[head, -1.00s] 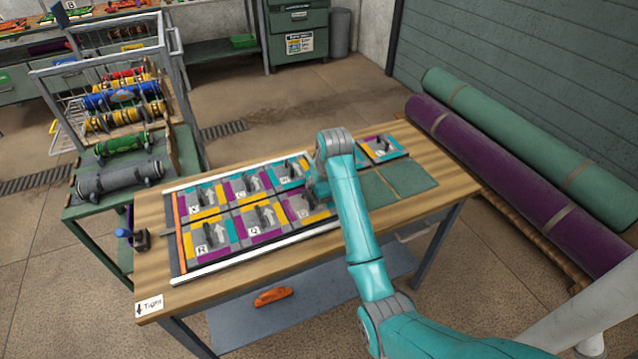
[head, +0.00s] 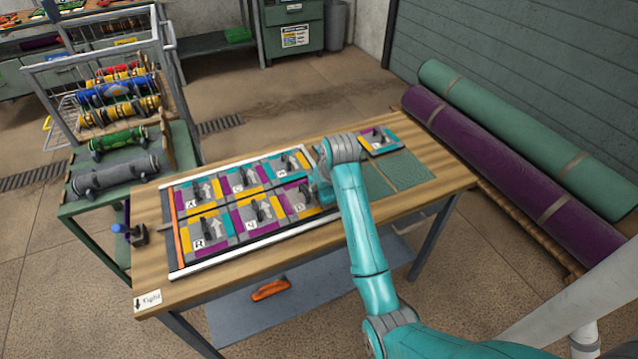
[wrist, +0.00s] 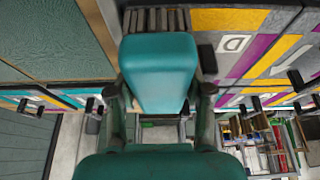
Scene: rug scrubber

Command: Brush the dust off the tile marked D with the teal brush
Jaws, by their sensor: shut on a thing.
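The tile marked D (head: 299,208) lies at the near right end of the framed grid of tiles, with its right part hidden by my arm. In the wrist view the D tile (wrist: 232,60) has grey, yellow and purple areas. The teal brush (wrist: 160,65) is held between the fingers of my gripper (wrist: 160,98), its grey bristles (wrist: 155,18) beside the D tile's edge. I cannot tell whether the bristles touch the surface. In the head view my gripper (head: 321,188) is at the grid's right end and the brush is not clearly visible. Dust cannot be made out.
Green mats (head: 410,172) and a separate tile (head: 379,139) lie right of the grid. Upright dark handles stand on the tiles. A blue-topped clamp (head: 133,233) is at the table's left. Rolled rugs (head: 500,160) lie right, and a green cart (head: 130,180) stands left.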

